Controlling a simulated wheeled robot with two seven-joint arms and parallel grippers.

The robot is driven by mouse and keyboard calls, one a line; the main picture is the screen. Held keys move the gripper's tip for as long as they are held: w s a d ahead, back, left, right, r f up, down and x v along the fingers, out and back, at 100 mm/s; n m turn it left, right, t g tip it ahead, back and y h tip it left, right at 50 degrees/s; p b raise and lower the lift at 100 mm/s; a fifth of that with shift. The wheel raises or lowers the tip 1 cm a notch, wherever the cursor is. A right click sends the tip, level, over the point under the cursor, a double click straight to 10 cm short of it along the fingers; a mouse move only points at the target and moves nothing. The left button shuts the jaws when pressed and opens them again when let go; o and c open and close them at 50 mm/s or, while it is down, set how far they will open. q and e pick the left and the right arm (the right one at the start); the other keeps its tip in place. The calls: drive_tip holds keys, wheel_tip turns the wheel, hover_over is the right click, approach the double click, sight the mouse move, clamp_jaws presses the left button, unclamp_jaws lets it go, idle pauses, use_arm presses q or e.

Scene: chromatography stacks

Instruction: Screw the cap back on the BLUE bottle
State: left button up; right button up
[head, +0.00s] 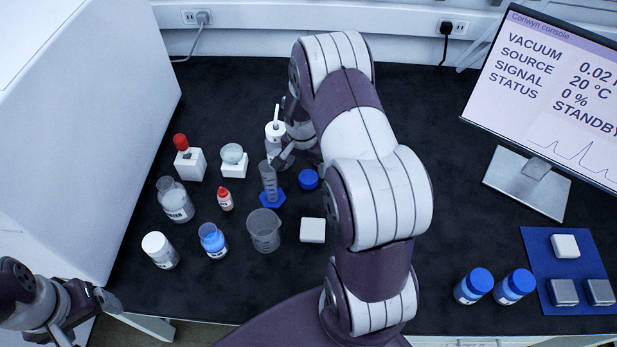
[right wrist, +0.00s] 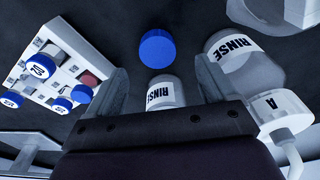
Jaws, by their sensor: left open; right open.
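The blue bottle (head: 213,242) stands uncapped at the front left of the bench, with blue liquid inside. A round blue cap (head: 308,179) lies on the bench right of the graduated cylinder. My right gripper (head: 284,157) is open, low near the white-topped bottle with a tube; my arm partly covers it. In the right wrist view a blue cap (right wrist: 157,48) lies beyond the open fingers, with nothing held; I cannot tell if it is the same cap. My left gripper (head: 95,300) is open and empty at the lower left, away from the bottle.
A graduated cylinder (head: 269,182), a beaker (head: 264,232) and a white-capped jar (head: 160,251) stand near the blue bottle. Two blue-capped bottles (head: 474,286) (head: 515,287) stand at front right. RINSE bottles (right wrist: 233,45) and a vial rack (right wrist: 65,50) show in the right wrist view.

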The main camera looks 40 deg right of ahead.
sight(309, 177)
drive_tip(key=f, duration=0.5)
drive_tip(key=shift+d+f, duration=0.1)
drive_tip(key=shift+d, duration=0.2)
drive_tip(key=c, duration=1.2)
